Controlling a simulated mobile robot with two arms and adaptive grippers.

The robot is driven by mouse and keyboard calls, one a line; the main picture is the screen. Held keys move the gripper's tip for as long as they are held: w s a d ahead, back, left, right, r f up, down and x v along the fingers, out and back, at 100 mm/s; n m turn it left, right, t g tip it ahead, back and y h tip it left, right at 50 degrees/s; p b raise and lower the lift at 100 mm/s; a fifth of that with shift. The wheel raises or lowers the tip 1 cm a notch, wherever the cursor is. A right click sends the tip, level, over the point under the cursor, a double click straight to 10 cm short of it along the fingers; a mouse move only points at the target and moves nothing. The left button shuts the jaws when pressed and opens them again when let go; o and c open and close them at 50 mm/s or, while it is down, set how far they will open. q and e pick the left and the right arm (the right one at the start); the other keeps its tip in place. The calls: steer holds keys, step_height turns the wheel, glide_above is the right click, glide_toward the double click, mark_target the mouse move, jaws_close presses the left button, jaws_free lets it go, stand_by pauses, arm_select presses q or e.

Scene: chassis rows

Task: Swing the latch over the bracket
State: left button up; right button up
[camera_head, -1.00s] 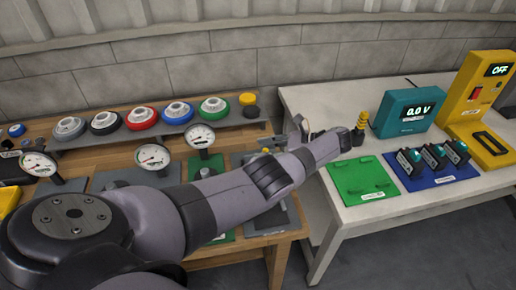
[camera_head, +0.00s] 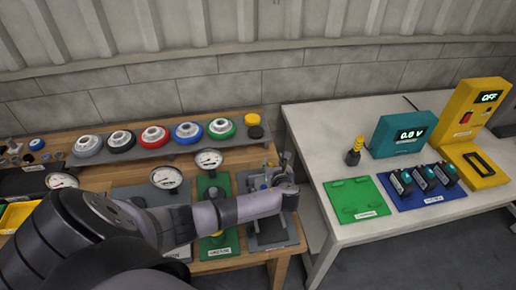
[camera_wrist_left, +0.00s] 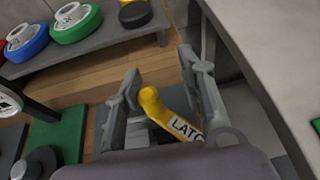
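The latch (camera_wrist_left: 155,105) is a yellow bar with a rounded end and a white label reading "LATC", the rest cut off. In the left wrist view it lies between the two fingers of my left gripper (camera_wrist_left: 160,68). The fingers stand apart with a visible gap on the latch's left side. In the head view my left gripper (camera_head: 278,168) is at the dark grey plate (camera_head: 270,236) at the wooden bench's right end; it hides most of the fixture there. I cannot make out the bracket clearly. My right gripper is not in view.
Gauges such as this one (camera_head: 208,159) stand left of the gripper. A shelf (camera_head: 130,153) of coloured round parts runs behind. The white table (camera_head: 310,140) edge lies close to the right, with a green plate (camera_head: 345,205) and teal meter (camera_head: 400,137).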

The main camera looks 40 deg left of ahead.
arm_select(q)
steer(key=shift+w+f+m+t+h, duration=0.1)
steer(key=shift+w+m+t+h, duration=0.1)
steer(key=shift+m+t+h, duration=0.55)
steer(key=b+v, duration=0.2)
steer(key=v, duration=1.6)
steer(key=s+d+f+n+g+h, duration=0.1)
steer(key=s+f+n, duration=0.1)
steer(key=s+n, duration=0.1)
steer(key=s+d+f+n+g+h, duration=0.1)
steer(key=s+d+f+n+g, duration=0.1)
steer(key=n, duration=0.3)
steer(key=s+d+f+n+g+h, duration=0.1)
steer(key=s+f+n+h, duration=0.1)
steer(key=s+f+n, duration=0.1)
steer(key=shift+s+d+n+g, duration=0.2)
steer(key=shift+s+n+g, duration=0.1)
steer(key=shift+n, duration=0.15)
steer(key=s+d+f+n+g+h+b, duration=0.1)
steer(key=s+d+f+n+g+h, duration=0.1)
steer(key=s+f+n, duration=0.5)
steer(key=shift+s+d+n+g+h, duration=0.45)
steer(key=shift+s+n+h, duration=0.5)
steer(key=shift+n, duration=1.55)
steer(key=shift+f, duration=0.2)
